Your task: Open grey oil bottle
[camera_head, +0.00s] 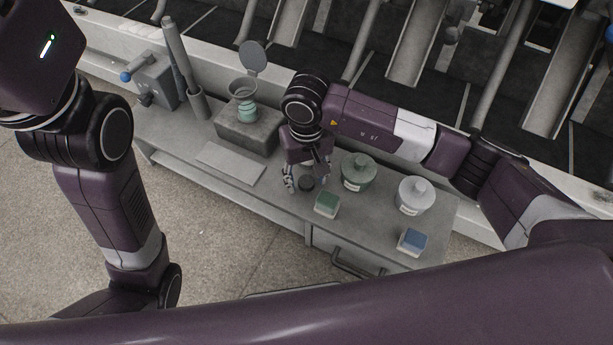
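The grey oil bottle (411,196) stands upright on the right part of the grey bench, with its lighter top on and a label on its front. A similar green bottle (357,173) stands to its left. My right gripper (307,177) points down over the bench, left of the green bottle and apart from the grey one. Its fingers look spread. A small dark round piece (306,183) shows between or just below them; I cannot tell if they touch it. My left arm is at the left edge; its gripper is out of view.
The bench (285,205) also holds a green-topped box (327,204), a blue-topped box (411,241), a flat plate (230,163) and a block with a green cone-like stack (246,110). The winder machine runs behind. A drawer handle (358,266) juts out in front.

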